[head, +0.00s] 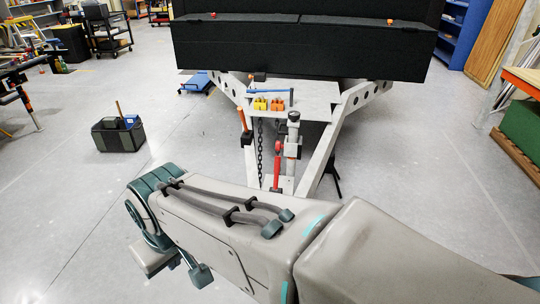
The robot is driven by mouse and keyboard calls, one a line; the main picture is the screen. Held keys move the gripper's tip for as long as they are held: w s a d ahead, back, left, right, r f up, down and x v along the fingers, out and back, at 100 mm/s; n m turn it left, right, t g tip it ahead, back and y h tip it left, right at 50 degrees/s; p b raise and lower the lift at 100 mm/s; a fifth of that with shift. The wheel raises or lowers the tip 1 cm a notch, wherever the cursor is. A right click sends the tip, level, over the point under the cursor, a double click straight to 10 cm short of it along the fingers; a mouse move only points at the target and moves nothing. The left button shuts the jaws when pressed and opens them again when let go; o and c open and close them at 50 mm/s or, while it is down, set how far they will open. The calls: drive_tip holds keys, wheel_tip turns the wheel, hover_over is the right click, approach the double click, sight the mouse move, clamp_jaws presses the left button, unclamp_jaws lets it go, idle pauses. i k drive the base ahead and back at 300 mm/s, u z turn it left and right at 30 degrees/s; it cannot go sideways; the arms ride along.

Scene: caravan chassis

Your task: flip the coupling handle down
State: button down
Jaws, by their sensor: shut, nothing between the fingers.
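A red upright handle (277,158), which looks like the coupling handle, stands at the front of the pale A-shaped chassis frame (322,158). It appears raised, and its lower end is near the top edge of my arm. Its exact tilt is too small to tell. My arm fills the lower middle and right of the head view, in front of the coupling.
A jockey wheel post (293,132) stands just right of the red handle. An orange-tipped lever (243,122) and a hanging chain (260,150) are left of it. A black box (280,45) sits behind. A dark tool tote (118,137) is on the floor left; floor around is clear.

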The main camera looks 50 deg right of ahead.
sight(278, 159)
drive_tip(key=z, duration=0.9)
drive_tip(key=i, duration=0.85)
drive_tip(key=z, duration=1)
